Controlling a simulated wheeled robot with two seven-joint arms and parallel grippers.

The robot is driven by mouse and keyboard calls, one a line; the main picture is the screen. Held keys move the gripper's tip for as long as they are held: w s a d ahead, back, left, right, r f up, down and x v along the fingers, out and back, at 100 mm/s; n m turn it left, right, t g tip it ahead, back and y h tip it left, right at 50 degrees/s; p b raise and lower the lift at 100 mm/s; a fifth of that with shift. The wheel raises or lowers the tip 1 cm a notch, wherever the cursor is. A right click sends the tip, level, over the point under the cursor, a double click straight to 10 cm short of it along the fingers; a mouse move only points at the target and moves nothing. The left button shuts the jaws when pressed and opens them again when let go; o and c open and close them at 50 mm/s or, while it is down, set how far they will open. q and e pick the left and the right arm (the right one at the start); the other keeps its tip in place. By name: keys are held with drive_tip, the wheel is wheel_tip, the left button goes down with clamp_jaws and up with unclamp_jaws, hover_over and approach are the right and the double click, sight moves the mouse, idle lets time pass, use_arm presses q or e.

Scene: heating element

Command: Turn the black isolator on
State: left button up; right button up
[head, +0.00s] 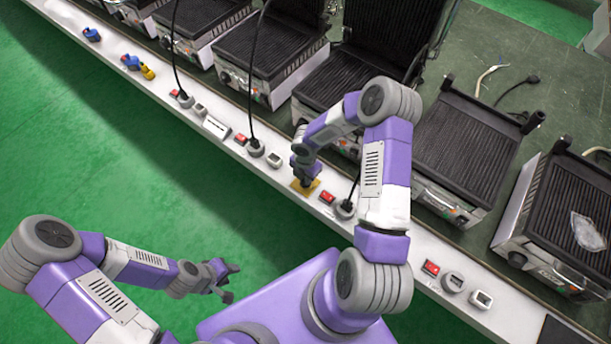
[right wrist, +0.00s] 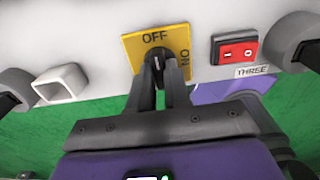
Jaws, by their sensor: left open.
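The isolator is a black knob (right wrist: 157,62) on a square yellow plate (right wrist: 131,49). The plate reads OFF at its top and ON, sideways, at its right. The knob's pale mark points up, towards OFF. In the head view the yellow plate (head: 297,188) lies on the white front ledge, with the knob hidden by my right gripper (head: 306,182). In the right wrist view my right gripper (right wrist: 160,68) has its two fingers close together on either side of the knob and appears shut on it. My left gripper (head: 231,283) is open and empty above the green floor.
A red switch (right wrist: 235,48), labelled THREE, sits right of the plate; it also shows in the head view (head: 327,197). A white square socket (right wrist: 61,85) sits left. Several grills, one of them here (head: 467,150), stand behind the ledge. Cables (head: 252,80) hang to grey plugs.

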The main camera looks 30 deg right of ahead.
clamp_jaws()
drive_tip(key=m+b, duration=0.1)
drive_tip(key=m, duration=0.2)
drive_tip(key=shift+m+b, duration=0.3)
drive_tip(key=shift+b, duration=0.05)
drive_tip(key=m+b, duration=0.2)
drive_tip(key=m, duration=0.3)
drive_tip(key=m+b, duration=0.1)
drive_tip(key=m, duration=0.4)
drive_tip(key=shift+m+b, duration=0.7)
drive_tip(key=shift+m, duration=1.4)
drive_tip(key=o, duration=0.7)
unclamp_jaws()
